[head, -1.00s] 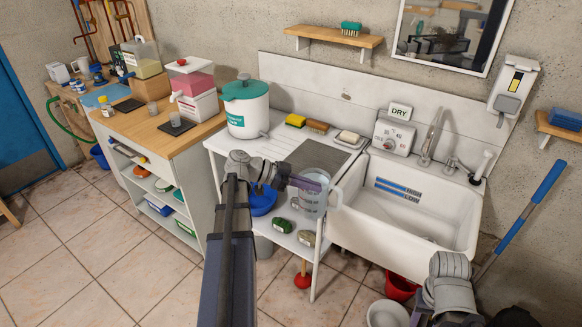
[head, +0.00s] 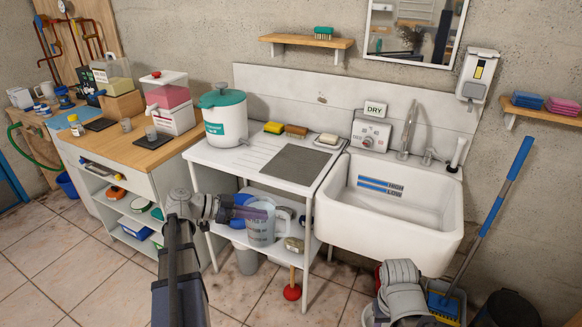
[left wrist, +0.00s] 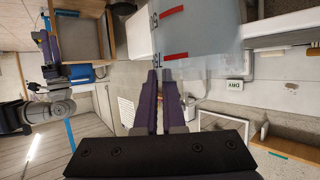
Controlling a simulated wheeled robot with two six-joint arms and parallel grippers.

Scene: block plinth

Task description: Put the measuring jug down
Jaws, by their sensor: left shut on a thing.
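The measuring jug (head: 259,230) is clear and upright, with a handle on its right side. My left gripper (head: 264,206) is shut on it near its upper part. The jug appears in front of the white drainer stand, below the worktop level and overlapping the lower shelf in the picture. I see no contact under it. In the left wrist view the purple fingers (left wrist: 163,82) reach the jug's wall (left wrist: 205,28), which carries red marks. Part of my right arm shows at the lower right of the head view; its gripper is out of view.
The drainer worktop (head: 225,157) has a grey mat (head: 296,160) and a white pot with a teal lid (head: 222,117) at its left. A white sink (head: 385,225) stands to the right. The lower shelf holds a blue bowl (head: 240,200) and a scrubber (head: 294,244).

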